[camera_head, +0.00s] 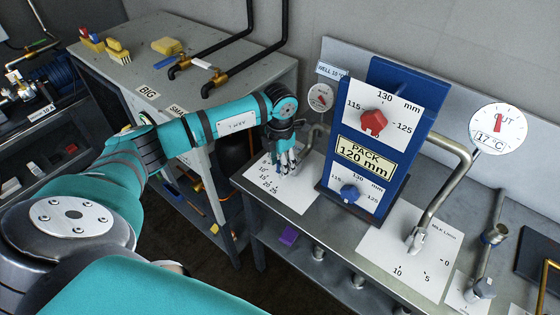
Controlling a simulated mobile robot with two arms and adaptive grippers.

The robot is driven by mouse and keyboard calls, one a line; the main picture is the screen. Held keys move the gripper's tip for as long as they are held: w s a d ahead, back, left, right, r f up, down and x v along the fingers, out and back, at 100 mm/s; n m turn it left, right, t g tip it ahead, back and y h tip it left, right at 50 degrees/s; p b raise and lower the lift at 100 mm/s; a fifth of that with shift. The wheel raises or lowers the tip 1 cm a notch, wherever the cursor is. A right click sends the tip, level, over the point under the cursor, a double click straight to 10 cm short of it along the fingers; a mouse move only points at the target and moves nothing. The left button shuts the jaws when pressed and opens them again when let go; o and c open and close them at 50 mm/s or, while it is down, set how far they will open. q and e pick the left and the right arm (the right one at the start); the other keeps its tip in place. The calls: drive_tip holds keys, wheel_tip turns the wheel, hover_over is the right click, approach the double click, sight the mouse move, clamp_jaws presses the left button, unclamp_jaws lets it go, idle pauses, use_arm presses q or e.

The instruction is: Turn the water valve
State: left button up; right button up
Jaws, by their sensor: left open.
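My left gripper (287,163) is open. It points down over a white scale sheet (290,196) on the metal bench, left of the blue plate pack. Numbers such as 20 and 25 show on the sheet. A bent grey pipe (318,133) runs from the blue pack toward my fingers. A valve handle there is largely hidden by the gripper, and I cannot tell whether the fingers touch it. The "WELL 10°C" label (332,71) and a small dial (320,97) are behind. My right gripper is not in view.
The blue pack (408,158) bears a red knob (373,122) and a blue knob (349,193). To its right, a milk line pipe ends at a valve (415,240) on another scale sheet. A grey cabinet (215,45) with black pipes stands at the left.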

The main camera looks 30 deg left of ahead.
use_arm(q)
clamp_jaws()
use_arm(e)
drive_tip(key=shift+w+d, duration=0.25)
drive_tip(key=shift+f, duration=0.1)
